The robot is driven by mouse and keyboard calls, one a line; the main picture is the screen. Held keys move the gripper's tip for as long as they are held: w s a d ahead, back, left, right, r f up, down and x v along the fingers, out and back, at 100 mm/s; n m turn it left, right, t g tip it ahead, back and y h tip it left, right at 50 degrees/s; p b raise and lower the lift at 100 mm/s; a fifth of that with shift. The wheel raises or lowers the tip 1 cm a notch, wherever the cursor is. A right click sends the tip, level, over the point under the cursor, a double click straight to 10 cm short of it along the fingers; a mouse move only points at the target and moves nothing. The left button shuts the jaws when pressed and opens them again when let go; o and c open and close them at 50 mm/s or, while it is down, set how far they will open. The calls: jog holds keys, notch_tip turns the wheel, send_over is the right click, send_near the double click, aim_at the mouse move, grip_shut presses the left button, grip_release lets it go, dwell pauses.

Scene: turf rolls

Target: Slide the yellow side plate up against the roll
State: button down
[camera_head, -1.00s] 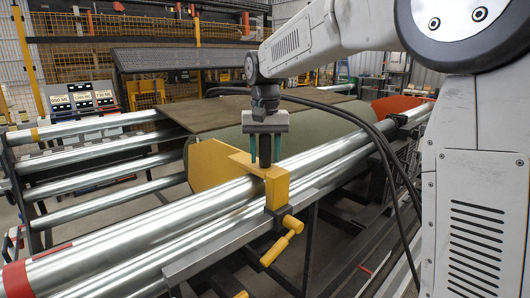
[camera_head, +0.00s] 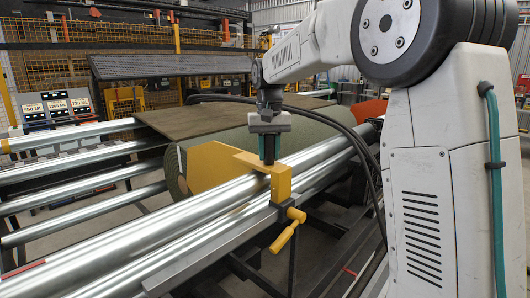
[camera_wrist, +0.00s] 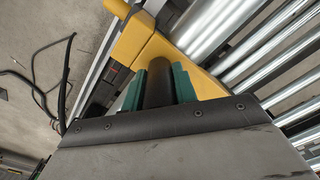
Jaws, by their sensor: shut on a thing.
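The yellow side plate (camera_head: 212,166) stands before the near end of the green turf roll (camera_head: 235,142). Its yellow clamp block (camera_head: 281,184) sits over the front steel tube, with a yellow crank handle (camera_head: 285,238) hanging below. My gripper (camera_head: 268,158) is shut on the dark upright post (camera_wrist: 158,82) on top of the plate's arm. The wrist view shows a teal finger on each side of the post. The roll's end shows left of and above the plate. I cannot tell whether plate and roll touch.
Long steel tubes (camera_head: 170,226) run lengthwise in front, and several more lie at left. An orange-red side plate (camera_head: 370,109) stands at the far end. Black cables (camera_head: 345,135) hang near my arm.

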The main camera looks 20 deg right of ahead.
aim_at(271, 135)
jog(key=c, duration=1.1)
grip_release()
notch_tip(271, 135, up, 8)
jog(key=shift+f, duration=0.1)
jog(key=f, duration=0.1)
jog(key=s+f, duration=0.1)
jog(key=f, duration=0.1)
jog(key=shift+s+a+f+n, duration=0.15)
jog(key=shift+s+f+n, duration=0.1)
jog(key=shift+n, duration=0.05)
jog(key=s, duration=0.1)
jog(key=s+f, duration=0.1)
jog(key=s, duration=0.1)
jog(key=shift+a+f, duration=0.2)
jog(key=s+a+f+n, duration=0.1)
jog(key=s+f, duration=0.2)
jog(key=s, duration=0.8)
jog(key=s+a+f+t, duration=0.1)
jog(key=s+a+f, duration=0.1)
jog(key=s, duration=0.9)
jog(key=s+a+f+n, duration=0.1)
jog(key=s+f, duration=0.3)
jog(key=s, duration=0.7)
jog(key=shift+a+f+n, duration=0.25)
jog(key=shift+f+n, duration=0.05)
jog(key=shift+f, duration=0.1)
